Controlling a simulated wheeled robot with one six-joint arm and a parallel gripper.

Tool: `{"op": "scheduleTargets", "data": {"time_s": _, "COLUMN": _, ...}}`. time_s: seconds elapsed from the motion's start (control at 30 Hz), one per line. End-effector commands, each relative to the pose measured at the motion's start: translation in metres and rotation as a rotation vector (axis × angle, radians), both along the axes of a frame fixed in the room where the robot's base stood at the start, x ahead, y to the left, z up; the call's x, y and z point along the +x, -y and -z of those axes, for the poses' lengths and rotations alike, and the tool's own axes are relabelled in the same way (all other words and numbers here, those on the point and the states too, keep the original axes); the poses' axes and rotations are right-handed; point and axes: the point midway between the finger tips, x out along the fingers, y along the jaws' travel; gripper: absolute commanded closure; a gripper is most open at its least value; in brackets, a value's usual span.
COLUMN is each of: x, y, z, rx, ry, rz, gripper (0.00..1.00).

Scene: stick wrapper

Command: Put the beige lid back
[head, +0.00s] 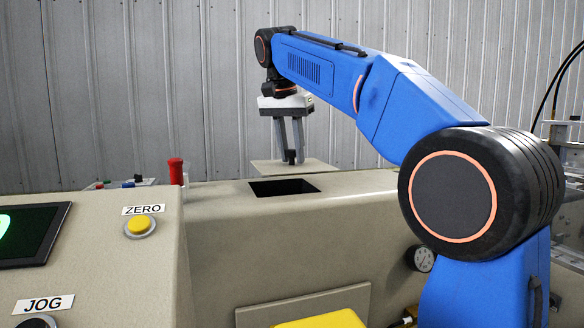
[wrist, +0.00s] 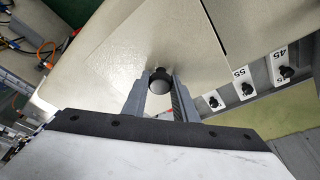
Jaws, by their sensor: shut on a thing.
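The beige lid (head: 318,166) is a thin flat plate with a small black knob (wrist: 159,80) on top. My gripper (head: 291,158) points down and is shut on the knob, with one finger on each side of it. In the head view the lid is roughly level, just above and behind the dark rectangular opening (head: 284,187) in the beige machine top. The opening is uncovered there. In the wrist view the lid (wrist: 150,38) spreads out beyond the fingers. I cannot tell whether the lid touches the machine top.
A red knob (head: 176,171) stands on the machine left of the opening. A yellow ZERO button (head: 139,225) and a dark screen (head: 32,235) are on the front left panel. A gauge (head: 420,258) is at the lower right. Numbered black knobs (wrist: 246,89) line the machine's side.

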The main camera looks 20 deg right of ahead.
Motion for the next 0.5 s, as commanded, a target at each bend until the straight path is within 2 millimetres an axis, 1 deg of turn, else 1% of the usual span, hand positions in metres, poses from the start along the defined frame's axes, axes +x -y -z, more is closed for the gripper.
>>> {"op": "scheduleTargets", "data": {"time_s": 0.13, "x": -0.001, "y": 0.000, "z": 0.011, "rx": 0.000, "ry": -0.001, "rz": 0.000, "gripper": 1.00}}
{"op": "scheduleTargets", "data": {"time_s": 0.33, "x": -0.001, "y": 0.000, "z": 0.035, "rx": -0.001, "ry": -0.001, "rz": -0.001, "gripper": 1.00}}
{"op": "scheduleTargets", "data": {"time_s": 0.5, "x": 0.000, "y": 0.000, "z": 0.039, "rx": -0.001, "ry": 0.001, "rz": 0.000, "gripper": 1.00}}
